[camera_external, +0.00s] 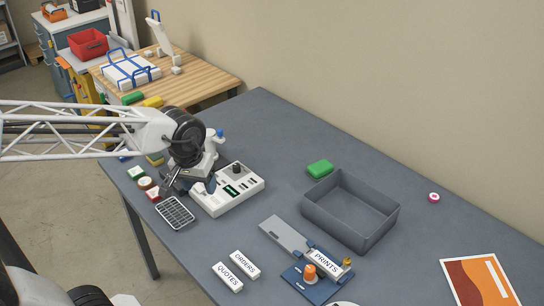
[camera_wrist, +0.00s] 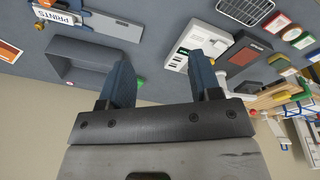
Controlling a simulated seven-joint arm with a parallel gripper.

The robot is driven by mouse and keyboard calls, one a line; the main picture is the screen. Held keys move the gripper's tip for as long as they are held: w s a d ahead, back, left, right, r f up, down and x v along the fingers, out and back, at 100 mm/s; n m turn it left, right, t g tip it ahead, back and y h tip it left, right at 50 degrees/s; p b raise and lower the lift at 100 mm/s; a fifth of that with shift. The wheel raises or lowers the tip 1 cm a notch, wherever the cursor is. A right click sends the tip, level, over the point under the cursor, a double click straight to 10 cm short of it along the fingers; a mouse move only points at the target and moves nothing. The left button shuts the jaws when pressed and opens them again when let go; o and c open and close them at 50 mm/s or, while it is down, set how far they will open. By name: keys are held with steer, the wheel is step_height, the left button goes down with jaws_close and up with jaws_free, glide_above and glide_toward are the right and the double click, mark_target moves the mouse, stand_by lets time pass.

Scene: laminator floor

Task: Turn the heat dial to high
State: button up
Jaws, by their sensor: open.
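A white control unit (camera_external: 222,203) stands on the grey-blue table, with a dark round dial (camera_external: 237,168) near its far corner and dark slots along its top. In the wrist view the white unit (camera_wrist: 206,37) lies beyond my right-hand finger, and the dial cannot be made out there. My gripper (camera_external: 186,184) is at the left end of the unit, apart from the dial. In the wrist view my gripper (camera_wrist: 162,66) has its two blue fingers wide apart with nothing between them. The dial's setting is too small to read.
A grey open bin (camera_external: 350,210) and a green block (camera_external: 320,168) are to the right. A blue fixture (camera_external: 308,284) and labelled blocks are near the front. The table behind the unit is clear.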

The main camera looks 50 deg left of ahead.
steer(key=w+a+f+n, duration=0.2)
steer(key=w+a+n, duration=0.25)
steer(key=w, duration=0.35)
steer(key=n+g, duration=0.2)
steer(key=n, duration=1.4)
glide_above(236, 165)
step_height(236, 165, down, 14)
steer(key=shift+r, duration=0.1)
steer(key=shift+f, duration=3.95)
steer(key=c, duration=0.9)
steer(key=shift+c, duration=0.2)
